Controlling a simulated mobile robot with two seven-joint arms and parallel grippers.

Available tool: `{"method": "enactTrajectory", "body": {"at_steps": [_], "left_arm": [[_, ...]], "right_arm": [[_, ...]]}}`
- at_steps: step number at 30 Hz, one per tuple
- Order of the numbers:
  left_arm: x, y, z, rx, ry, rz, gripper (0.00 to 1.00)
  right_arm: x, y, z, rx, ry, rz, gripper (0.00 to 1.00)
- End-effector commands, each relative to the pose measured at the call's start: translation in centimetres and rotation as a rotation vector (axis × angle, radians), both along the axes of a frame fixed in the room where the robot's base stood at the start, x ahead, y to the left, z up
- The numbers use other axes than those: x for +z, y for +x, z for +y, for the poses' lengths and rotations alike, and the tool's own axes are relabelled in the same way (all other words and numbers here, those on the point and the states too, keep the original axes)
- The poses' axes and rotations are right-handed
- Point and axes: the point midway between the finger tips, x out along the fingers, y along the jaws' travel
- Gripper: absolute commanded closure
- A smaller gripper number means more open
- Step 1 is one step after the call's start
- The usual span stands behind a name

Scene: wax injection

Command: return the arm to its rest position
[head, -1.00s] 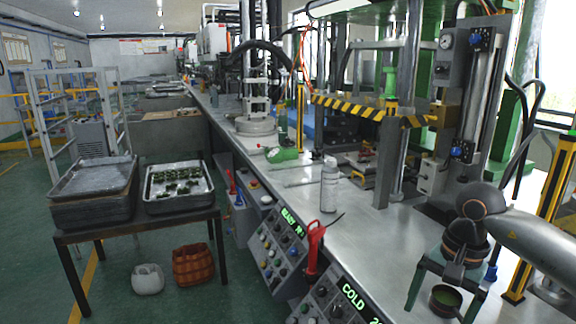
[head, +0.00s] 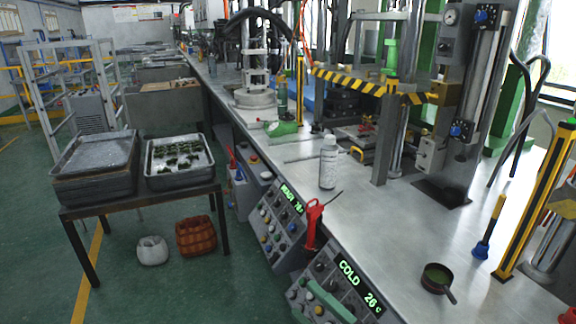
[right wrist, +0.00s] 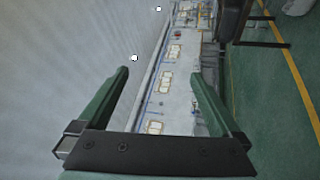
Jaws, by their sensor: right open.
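My right gripper (head: 328,302) shows only in part at the bottom edge of the head view, as green finger pieces in front of the control panels. In the right wrist view its two green fingers (right wrist: 160,85) stand wide apart with nothing between them. Beyond them are a pale grey surface and the green floor. The rest of my right arm is out of the head view. My left gripper is not in view.
A small dark pan (head: 437,279) with green contents sits on the metal bench (head: 385,235). A white spray can (head: 328,163), a red-handled tool (head: 313,222) and a blue-tipped brush (head: 486,240) are nearby. Trays (head: 95,187) stand on a table at left.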

Motion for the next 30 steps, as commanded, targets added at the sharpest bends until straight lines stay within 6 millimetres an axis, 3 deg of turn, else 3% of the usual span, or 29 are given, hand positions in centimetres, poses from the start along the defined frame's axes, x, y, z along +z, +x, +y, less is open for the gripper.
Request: {"method": "enactTrajectory", "body": {"at_steps": [1, 5, 9, 13, 17, 30], "left_arm": [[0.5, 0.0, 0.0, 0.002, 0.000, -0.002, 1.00], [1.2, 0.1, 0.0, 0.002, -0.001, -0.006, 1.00], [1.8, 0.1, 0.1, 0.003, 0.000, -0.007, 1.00], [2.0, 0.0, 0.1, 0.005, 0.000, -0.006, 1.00], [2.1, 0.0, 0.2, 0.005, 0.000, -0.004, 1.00], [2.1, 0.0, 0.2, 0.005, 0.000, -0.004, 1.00]], "right_arm": [[-2.2, -0.2, -1.5, -0.071, 0.103, 0.182, 0.00], [-9.4, -1.9, -5.9, -0.266, 0.361, 0.629, 0.00], [-17.2, -7.1, -9.7, -0.481, 0.620, 1.055, 0.00], [-22.0, -12.3, -11.6, -0.637, 0.790, 1.317, 0.00], [-24.2, -15.6, -12.4, -0.726, 0.881, 1.452, 0.00], [-24.2, -15.6, -12.4, -0.726, 0.881, 1.452, 0.00]]}}
